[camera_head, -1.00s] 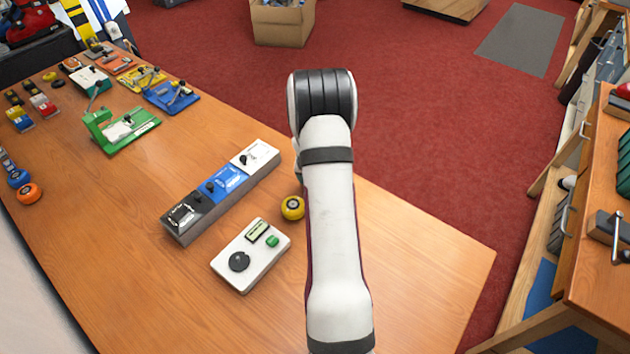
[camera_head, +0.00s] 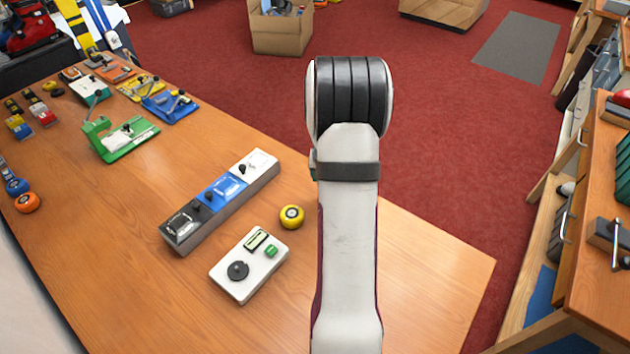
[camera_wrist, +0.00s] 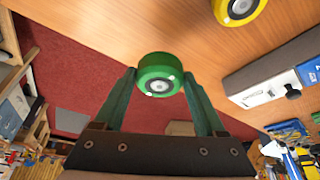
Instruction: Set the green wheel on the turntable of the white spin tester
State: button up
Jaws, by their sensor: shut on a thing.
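The green wheel (camera_wrist: 158,72) is held between the two fingers of my gripper (camera_wrist: 160,84), which is shut on it. In the wrist view its dark hub faces the camera. The wheel and gripper are hidden behind my arm in the head view. The white spin tester (camera_head: 262,283) lies on the bench, left of my arm. Its round dark turntable (camera_head: 238,271) is bare, with a small display (camera_head: 256,240) and a green button (camera_head: 271,251) behind it.
A yellow wheel (camera_head: 292,216) stands just behind the tester; it also shows in the wrist view (camera_wrist: 238,8). A long block with black, blue and white sections (camera_head: 222,195) lies to the left. Coloured clamps and a green press (camera_head: 125,140) stand farther left. The front bench is clear.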

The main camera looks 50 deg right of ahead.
jog(key=s+d+r, duration=0.1)
jog(key=s+r, duration=0.3)
jog(key=s, duration=0.3)
jog(key=n+t+y, duration=0.1)
jog(key=n+y, duration=0.6)
jog(key=n, duration=1.2)
send_over(236, 267)
jog(key=s, duration=0.1)
jog(key=shift+d+f, duration=0.15)
jog(key=shift+f, duration=0.95)
jog(key=shift+d+f, duration=0.1)
jog(key=shift+f, duration=1)
jog(key=shift+f, duration=1.05)
jog(key=o, duration=1.4)
